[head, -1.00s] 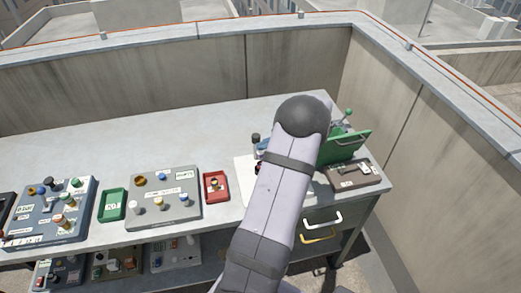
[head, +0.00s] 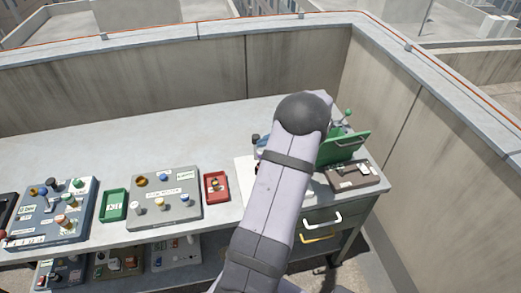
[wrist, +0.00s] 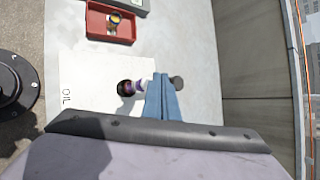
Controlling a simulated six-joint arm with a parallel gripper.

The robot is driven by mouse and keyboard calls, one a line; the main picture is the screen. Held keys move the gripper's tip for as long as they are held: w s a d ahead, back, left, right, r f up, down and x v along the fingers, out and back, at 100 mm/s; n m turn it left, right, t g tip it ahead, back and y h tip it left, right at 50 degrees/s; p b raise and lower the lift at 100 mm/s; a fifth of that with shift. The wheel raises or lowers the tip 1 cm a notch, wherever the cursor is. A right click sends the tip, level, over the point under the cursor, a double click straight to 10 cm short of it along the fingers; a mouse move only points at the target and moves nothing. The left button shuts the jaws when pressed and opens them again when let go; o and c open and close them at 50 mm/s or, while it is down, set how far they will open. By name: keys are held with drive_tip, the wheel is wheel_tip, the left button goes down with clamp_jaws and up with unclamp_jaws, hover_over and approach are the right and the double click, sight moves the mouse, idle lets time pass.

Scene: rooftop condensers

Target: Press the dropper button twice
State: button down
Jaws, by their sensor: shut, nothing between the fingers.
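My gripper (wrist: 162,102) has blue fingers, which are together and empty in the wrist view. It is over the edge of a white sheet marked OIL (wrist: 85,92). A small dark round-topped piece with a purple and white body (wrist: 136,86) is just left of the fingertips. It may be the dropper, but its button cannot be made out. A dark grey round-ended piece (wrist: 177,83) shows just right of the fingertips. Whether the fingers touch either piece cannot be told. In the head view my arm hides the gripper and most of this spot.
A red tray (head: 205,196) holds a small bottle (wrist: 113,20). Panels with knobs (head: 150,213) and a green tray (head: 104,216) stand to the left. The table's back is clear.

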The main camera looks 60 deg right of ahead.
drive_tip(key=shift+r+p, duration=1.65)
drive_tip(key=shift+r, duration=0.85)
idle(0.9)
wheel_tip(320, 180, up, 4)
drive_tip(key=shift+f+p, duration=0.1)
drive_tip(key=shift+p, duration=0.8)
drive_tip(key=shift+f, duration=0.1)
drive_tip(key=shift+f+b, duration=3.15)
drive_tip(key=shift+f, duration=1.2)
drive_tip(key=shift+f, duration=0.1)
drive_tip(key=shift+f+b, duration=0.3)
drive_tip(key=shift+b, duration=0.15)
